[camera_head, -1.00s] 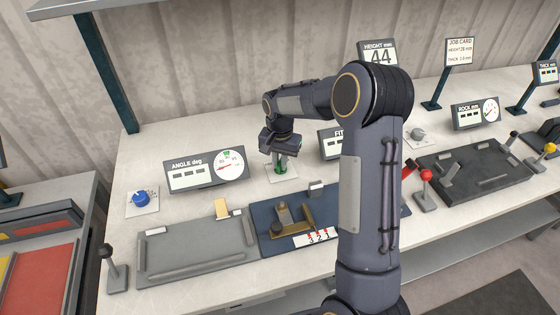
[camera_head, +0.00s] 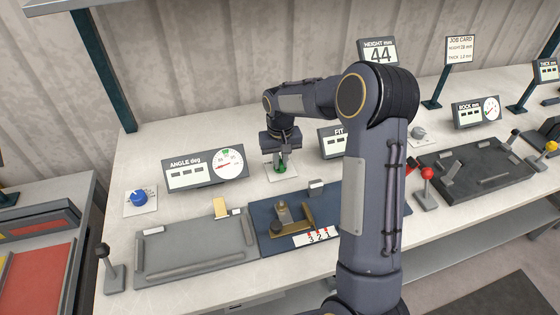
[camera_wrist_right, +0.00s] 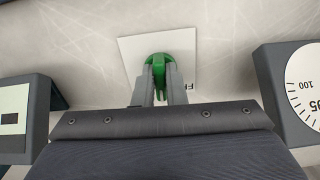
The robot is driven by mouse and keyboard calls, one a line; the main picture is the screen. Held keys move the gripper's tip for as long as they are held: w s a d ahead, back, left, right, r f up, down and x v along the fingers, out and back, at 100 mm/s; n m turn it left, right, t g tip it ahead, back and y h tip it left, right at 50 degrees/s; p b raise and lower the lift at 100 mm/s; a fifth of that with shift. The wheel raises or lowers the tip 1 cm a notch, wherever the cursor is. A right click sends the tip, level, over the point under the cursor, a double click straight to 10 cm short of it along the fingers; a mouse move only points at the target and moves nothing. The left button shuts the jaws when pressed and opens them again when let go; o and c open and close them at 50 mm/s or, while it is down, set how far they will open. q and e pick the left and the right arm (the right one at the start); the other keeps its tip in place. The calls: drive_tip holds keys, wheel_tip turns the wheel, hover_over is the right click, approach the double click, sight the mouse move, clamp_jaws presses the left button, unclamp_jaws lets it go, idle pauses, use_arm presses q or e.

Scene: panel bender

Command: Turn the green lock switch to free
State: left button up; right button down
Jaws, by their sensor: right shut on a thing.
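The green lock switch (camera_head: 281,168) sits on a small white plate (camera_head: 273,178) at the back middle of the bench. My right gripper (camera_head: 282,163) reaches down onto it from above. In the right wrist view the green switch (camera_wrist_right: 160,68) shows between the two fingers of my right gripper (camera_wrist_right: 160,90), which are shut on its handle. Part of the plate's lettering is hidden behind a finger, so the marked position cannot be read. My left gripper is not in view.
The angle display (camera_head: 205,168) stands left of the switch and the FIT display (camera_head: 331,142) right of it, partly behind my arm. A blue knob (camera_head: 139,197) is at left. A blue plate (camera_head: 268,244) with a brass fixture and a grey plate (camera_head: 190,255) lie in front.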

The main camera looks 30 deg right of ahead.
sight(281, 161)
drive_tip(key=n, duration=0.3)
drive_tip(key=shift+d+n, duration=0.15)
drive_tip(key=shift+n, duration=2.05)
drive_tip(key=shift+r, duration=0.1)
drive_tip(key=c, duration=1.5)
unclamp_jaws()
drive_tip(key=shift+r+b, duration=0.55)
drive_tip(key=shift+r, duration=3.3)
